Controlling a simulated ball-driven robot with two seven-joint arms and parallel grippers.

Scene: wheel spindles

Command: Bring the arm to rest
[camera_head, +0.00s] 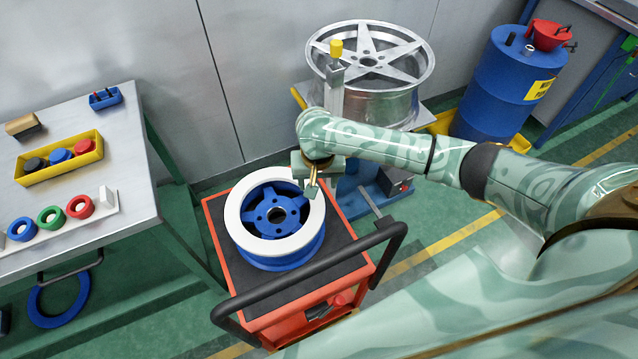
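My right arm comes in from the right edge, and its gripper (313,188) points down by the upper right rim of a blue wheel (275,258). The gripper overlaps the wheel's white ring (240,218) in the picture; I cannot tell if it touches it. The fingers are small and partly hidden by the wrist, so I cannot tell if they are open or shut. The wheel lies flat on a red cart with a black top (232,285). My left gripper is not in view.
A silver wheel (400,62) sits on a machine behind my forearm. A blue barrel (500,85) stands at the back right. A black cart handle (310,272) is in front. The left workbench (125,150) holds a yellow tray (62,172) and several coloured rings.

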